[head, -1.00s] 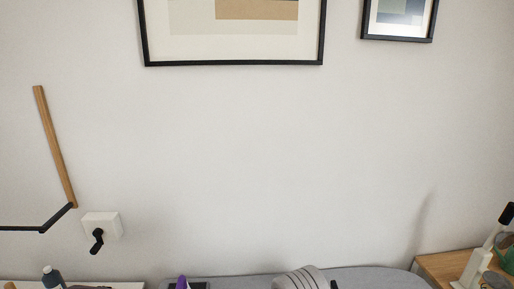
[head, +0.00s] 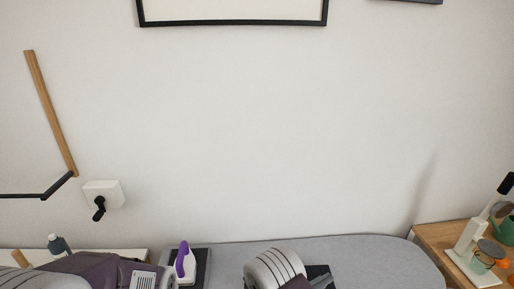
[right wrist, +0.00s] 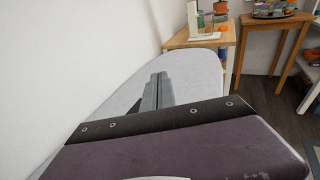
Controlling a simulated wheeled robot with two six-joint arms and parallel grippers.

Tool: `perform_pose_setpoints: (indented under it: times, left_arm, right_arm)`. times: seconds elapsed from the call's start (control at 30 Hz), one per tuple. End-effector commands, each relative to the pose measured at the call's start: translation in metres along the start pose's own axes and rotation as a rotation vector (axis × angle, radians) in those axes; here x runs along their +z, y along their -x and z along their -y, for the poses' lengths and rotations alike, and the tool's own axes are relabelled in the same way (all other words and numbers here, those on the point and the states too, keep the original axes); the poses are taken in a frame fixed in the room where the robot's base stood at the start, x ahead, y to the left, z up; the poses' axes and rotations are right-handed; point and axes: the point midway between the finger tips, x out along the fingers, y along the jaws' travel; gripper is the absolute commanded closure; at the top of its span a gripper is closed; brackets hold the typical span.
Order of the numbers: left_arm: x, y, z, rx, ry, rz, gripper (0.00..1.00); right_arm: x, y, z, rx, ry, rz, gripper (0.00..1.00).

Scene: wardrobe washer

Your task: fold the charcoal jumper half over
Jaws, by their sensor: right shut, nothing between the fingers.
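The charcoal jumper is not seen in either view. The grey ironing board (head: 390,262) shows along the bottom of the head view, and its bare far end (right wrist: 192,72) shows in the right wrist view. My right gripper (right wrist: 161,78) is shut and empty, its fingers pointing along the board over bare grey cover. In the head view the right gripper (head: 321,274) is a dark shape at the bottom edge, partly cut off. My left arm shows at the bottom left, but its gripper cannot be seen.
A purple-and-white iron (head: 184,262) stands on a dark rest at the board's left. A wooden side table (head: 437,235) with a white stand and small pots is at the right. A dark bottle (head: 58,245) stands far left. A second wooden table (right wrist: 269,22) is beyond.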

Motion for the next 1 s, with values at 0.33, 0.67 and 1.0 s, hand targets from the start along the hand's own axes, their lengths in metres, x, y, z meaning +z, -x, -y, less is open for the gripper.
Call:
perform_pose_setpoints:
  times: [0.33,0.67,1.0]
  left_arm:
    - [-0.001,0.009,0.000,0.000,0.000,0.000,0.56]
    - [-0.002,0.016,0.000,0.000,0.000,0.000,0.56]
    - [-0.002,0.017,0.000,0.000,0.000,0.000,0.56]
  right_arm:
    - [0.007,0.025,0.000,0.003,-0.001,0.000,1.00]
    - [0.013,0.056,0.000,0.003,0.000,0.000,1.00]
    - [0.013,0.061,0.001,0.000,-0.001,0.000,1.00]
